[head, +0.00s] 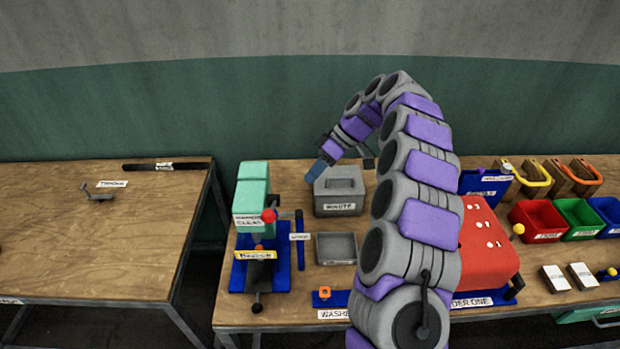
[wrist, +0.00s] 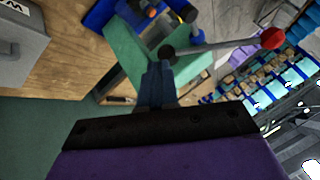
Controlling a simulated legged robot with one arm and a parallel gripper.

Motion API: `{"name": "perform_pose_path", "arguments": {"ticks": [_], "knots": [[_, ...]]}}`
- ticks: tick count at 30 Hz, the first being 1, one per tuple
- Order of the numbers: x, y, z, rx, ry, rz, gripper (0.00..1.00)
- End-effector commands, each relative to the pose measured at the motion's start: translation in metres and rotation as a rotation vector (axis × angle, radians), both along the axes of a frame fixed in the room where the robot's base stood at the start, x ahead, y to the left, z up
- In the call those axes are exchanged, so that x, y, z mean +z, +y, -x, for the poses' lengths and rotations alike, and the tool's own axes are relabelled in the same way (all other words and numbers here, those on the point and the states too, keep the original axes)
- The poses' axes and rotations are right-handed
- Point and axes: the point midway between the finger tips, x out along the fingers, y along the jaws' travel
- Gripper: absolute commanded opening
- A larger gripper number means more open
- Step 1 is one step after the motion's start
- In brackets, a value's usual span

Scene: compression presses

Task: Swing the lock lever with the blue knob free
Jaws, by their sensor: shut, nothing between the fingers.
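The green press (head: 253,185) stands on a blue base at the left end of the middle bench. A lever with a red knob (head: 269,215) is on its front. In the wrist view the green press (wrist: 185,68) lies just beyond my fingers, and its grey rod ends in the red knob (wrist: 272,38). A dark cylinder with a blue part (wrist: 190,14) shows there too; I cannot tell whether it is the lock lever's blue knob. No blue knob stands out in the head view. My gripper (head: 318,172) is shut and empty, right of the press top; its fingers (wrist: 158,68) are together.
A grey lidded box (head: 338,198) and an open grey tray (head: 337,249) stand right of the press. A blue post (head: 299,245) is beside it. My arm partly hides the red machine (head: 488,245). Red (head: 538,220) and green bins stand farther right. A second bench (head: 95,245) is at left.

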Motion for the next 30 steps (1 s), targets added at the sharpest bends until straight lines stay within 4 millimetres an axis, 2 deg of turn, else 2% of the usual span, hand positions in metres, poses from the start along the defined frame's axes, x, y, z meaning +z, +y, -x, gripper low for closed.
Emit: {"name": "perform_pose_path", "arguments": {"ticks": [14,22,30], "knots": [[-0.066,0.051,0.016,0.002,0.002,-0.003,0.00],[-0.058,0.067,0.039,0.001,0.000,-0.001,0.00],[-0.055,0.072,0.046,0.001,0.001,-0.001,0.00]]}}
